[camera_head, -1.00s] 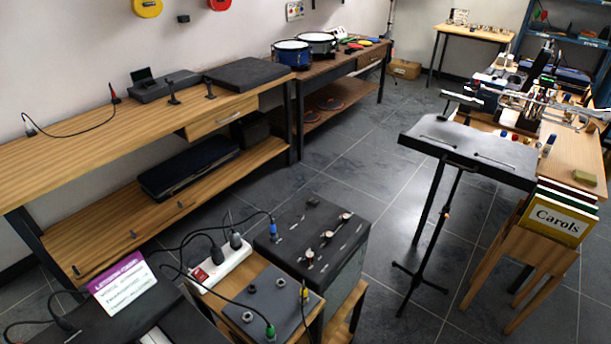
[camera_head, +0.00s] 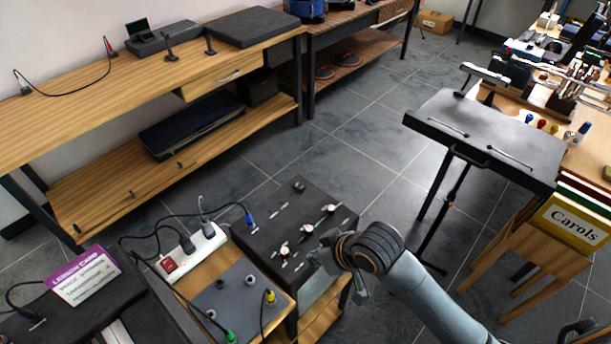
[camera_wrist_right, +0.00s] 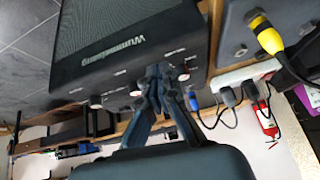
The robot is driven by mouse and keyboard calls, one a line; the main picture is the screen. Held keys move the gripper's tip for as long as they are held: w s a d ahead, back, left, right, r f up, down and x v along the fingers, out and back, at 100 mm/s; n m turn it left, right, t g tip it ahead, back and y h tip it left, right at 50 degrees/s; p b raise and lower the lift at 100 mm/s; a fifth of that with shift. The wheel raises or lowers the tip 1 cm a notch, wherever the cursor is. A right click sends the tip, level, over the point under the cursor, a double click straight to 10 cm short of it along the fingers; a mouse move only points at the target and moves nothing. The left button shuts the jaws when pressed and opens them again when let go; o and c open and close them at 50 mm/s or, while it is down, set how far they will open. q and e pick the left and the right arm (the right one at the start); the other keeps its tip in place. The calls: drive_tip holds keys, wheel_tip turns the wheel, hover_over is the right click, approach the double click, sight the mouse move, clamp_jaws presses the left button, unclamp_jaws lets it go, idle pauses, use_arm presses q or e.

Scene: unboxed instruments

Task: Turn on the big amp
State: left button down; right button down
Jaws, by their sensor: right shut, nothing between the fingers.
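My right gripper (camera_head: 316,258) is shut and empty, at the amp's near right edge. In the wrist view its fingertips (camera_wrist_right: 160,78) are close to the knob panel; contact cannot be told. My left gripper is out of view.
A white power strip (camera_head: 190,252) with a red switch and a grey box (camera_head: 240,303) with cables lie left of the amp. A black music stand (camera_head: 485,130) and a Carols book (camera_head: 575,222) stand right. A wooden bench (camera_head: 90,115) runs along the wall.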

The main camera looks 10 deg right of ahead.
drive_tip(key=shift+w+a+r, duration=0.35)
drive_tip(key=shift+w+r, duration=0.15)
drive_tip(key=shift+w, duration=0.2)
drive_tip(key=shift+n+y, duration=0.3)
drive_tip(key=shift+n, duration=0.5)
drive_tip(key=w+r, duration=0.1)
drive_tip(key=w, duration=0.1)
drive_tip(key=w+r, duration=0.1)
drive_tip(key=w, duration=0.2)
drive_tip(key=w+d+r, duration=0.1)
drive_tip(key=w, duration=0.2)
drive_tip(key=shift+r, duration=0.4)
drive_tip(key=w+d+r, duration=0.6)
drive_tip(key=w, duration=0.2)
drive_tip(key=shift+m+t, duration=0.4)
drive_tip(key=shift+w, duration=0.1)
drive_tip(key=p, duration=0.1)
hover_over(300, 186)
drive_tip(key=s+d, duration=0.1)
drive_tip(key=s, duration=0.1)
wheel_tip(300, 186, down, 7)
drive_tip(key=shift+d+f, duration=0.1)
wheel_tip(300, 186, down, 3)
drive_tip(key=shift+f+p, duration=0.2)
drive_tip(key=shift+p, duration=0.2)
drive_tip(key=shift+f, duration=0.55)
